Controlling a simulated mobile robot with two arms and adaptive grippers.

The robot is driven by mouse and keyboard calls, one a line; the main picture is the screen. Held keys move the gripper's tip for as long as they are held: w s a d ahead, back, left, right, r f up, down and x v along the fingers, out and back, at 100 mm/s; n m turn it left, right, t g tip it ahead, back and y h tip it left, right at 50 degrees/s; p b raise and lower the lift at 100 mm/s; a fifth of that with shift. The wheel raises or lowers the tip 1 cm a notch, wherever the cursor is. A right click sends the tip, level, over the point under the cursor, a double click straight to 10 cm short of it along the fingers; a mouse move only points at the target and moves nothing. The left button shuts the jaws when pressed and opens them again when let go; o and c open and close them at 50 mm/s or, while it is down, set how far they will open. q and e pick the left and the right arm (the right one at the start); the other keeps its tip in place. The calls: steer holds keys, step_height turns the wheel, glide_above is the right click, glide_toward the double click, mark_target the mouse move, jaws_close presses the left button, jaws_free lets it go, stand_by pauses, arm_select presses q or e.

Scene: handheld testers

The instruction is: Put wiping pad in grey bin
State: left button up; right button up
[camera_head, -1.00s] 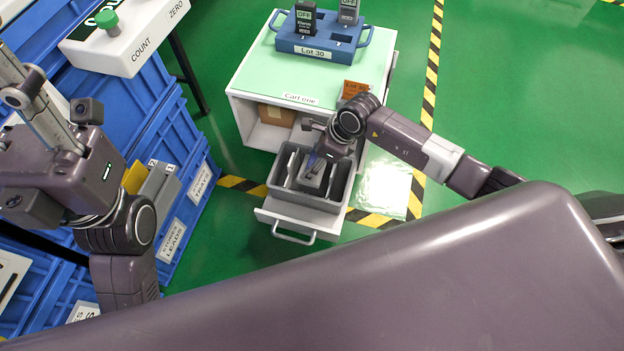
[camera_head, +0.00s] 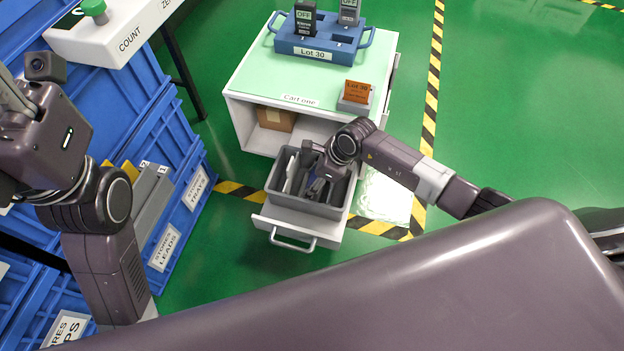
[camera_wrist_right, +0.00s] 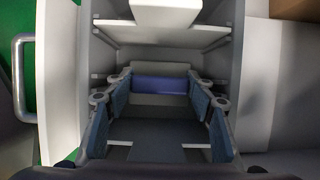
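The grey bin (camera_head: 341,207) sits in the open drawer of the white cart and has upright pieces inside. My right gripper (camera_head: 318,187) points down into it. In the right wrist view, the gripper (camera_wrist_right: 162,90) has its fingers well apart. A lavender-blue block with a beige strip, probably the wiping pad (camera_wrist_right: 160,85), shows between the fingertips. I cannot tell whether the fingers press on it or it rests just beyond them. The head view does not show the pad clearly. My left wrist is at the left edge, its fingers out of frame.
The cart top (camera_head: 260,72) carries a blue carrier (camera_head: 318,45) with testers and an orange card (camera_head: 357,92) in a stand. The drawer handle (camera_head: 292,241) sticks out in front. Blue crates (camera_head: 140,110) stack at left. Green floor is clear at right.

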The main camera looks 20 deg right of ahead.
steer(key=shift+o, duration=0.9)
